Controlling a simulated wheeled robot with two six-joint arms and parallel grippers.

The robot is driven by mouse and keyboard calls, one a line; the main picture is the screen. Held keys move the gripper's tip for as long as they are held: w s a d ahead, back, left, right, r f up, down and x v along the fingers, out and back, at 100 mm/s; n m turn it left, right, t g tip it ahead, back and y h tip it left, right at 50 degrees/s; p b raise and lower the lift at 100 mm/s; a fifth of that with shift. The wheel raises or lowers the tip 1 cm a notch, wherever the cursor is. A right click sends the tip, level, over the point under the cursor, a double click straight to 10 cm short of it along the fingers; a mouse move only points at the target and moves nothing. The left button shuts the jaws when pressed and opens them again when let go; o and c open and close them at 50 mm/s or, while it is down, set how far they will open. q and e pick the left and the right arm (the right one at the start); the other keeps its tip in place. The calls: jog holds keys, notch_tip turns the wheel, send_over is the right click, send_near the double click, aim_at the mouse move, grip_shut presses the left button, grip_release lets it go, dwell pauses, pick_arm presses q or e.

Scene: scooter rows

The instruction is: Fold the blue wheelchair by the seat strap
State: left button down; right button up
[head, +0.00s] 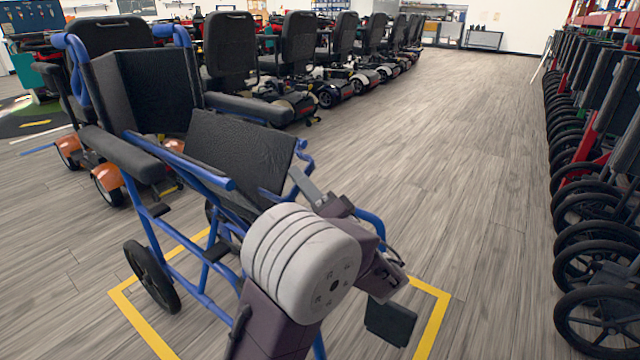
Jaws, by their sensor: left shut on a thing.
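The blue wheelchair (190,180) stands at the left, with blue tubes, black armrests and black upholstery. Its backrest (150,90) is creased, and its black seat (240,155) is tilted up in the middle, so the chair looks partly folded. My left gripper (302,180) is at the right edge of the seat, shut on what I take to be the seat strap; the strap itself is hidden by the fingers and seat. My left arm hides part of the chair's lower frame. A dark footplate (390,320) shows beside the arm. My right gripper is out of view.
A yellow floor outline (432,325) surrounds the wheelchair's spot. A row of black-seated scooters (300,50) stands behind it. Folded wheelchairs with black wheels (600,320) line the right side. The wooden floor (460,170) between them is clear.

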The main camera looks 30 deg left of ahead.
aim_at(290, 194)
pick_arm(q)
jog(key=shift+s+a+r+n+g+y, duration=0.1)
jog(key=shift+s+r+n, duration=0.15)
jog(key=shift+s, duration=0.35)
jog(key=shift+s+a+r+n+g+y, duration=0.1)
jog(key=shift+s+r+n, duration=0.1)
jog(key=shift+s, duration=0.35)
jog(key=shift+s+r+n+g+y, duration=0.1)
jog(key=shift+s+r+n, duration=0.15)
jog(key=shift+s, duration=0.35)
jog(key=c, duration=1.5)
grip_release()
jog(key=shift+o, duration=0.8)
jog(key=shift+s, duration=0.15)
